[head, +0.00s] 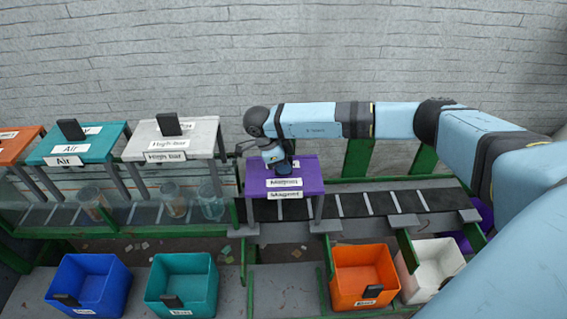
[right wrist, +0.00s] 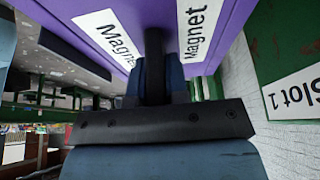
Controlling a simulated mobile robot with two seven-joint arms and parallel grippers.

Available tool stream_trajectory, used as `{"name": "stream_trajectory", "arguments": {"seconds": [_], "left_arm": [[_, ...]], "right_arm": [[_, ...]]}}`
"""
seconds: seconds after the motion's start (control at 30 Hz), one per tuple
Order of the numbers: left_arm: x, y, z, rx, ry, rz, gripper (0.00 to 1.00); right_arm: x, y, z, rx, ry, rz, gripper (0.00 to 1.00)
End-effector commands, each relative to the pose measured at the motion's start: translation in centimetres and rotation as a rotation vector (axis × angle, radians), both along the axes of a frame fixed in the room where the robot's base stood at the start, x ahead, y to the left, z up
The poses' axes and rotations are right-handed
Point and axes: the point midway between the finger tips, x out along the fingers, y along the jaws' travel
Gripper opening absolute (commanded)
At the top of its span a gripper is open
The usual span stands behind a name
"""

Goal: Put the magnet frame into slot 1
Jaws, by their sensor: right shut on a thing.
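The magnet frame (head: 309,173) is a purple, table-like frame with grey legs and white "Magnet" labels. It stands over the dark belt in the middle of the head view. My right gripper (head: 281,164) is above its top, shut on its dark handle. In the right wrist view, the purple top of the magnet frame (right wrist: 226,18) fills the upper part, with the handle (right wrist: 154,65) between my fingers. A white "Slot 1" label (right wrist: 291,96) is on a green post at the right of that view. I cannot tell if the legs touch the rail. My left gripper is not in view.
A grey "High bar" frame (head: 195,135), a teal "Air" frame (head: 95,143) and an orange frame (head: 14,148) stand to the left. Blue (head: 90,270), teal (head: 195,270), orange (head: 345,285) and white (head: 415,258) bins are in front. The dark belt (head: 400,201) is empty to the right.

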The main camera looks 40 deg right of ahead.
Motion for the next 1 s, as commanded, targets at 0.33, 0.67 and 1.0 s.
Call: {"name": "stream_trajectory", "arguments": {"seconds": [0.33,0.67,1.0], "left_arm": [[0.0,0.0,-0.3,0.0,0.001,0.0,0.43],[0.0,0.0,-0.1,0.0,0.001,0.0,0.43],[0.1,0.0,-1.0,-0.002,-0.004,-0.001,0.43]], "right_arm": [[0.0,0.0,-0.2,0.0,0.0,0.0,0.33],[0.0,0.0,0.1,0.0,0.0,0.0,0.4],[1.1,1.6,4.4,0.001,-0.004,0.001,0.4]]}}
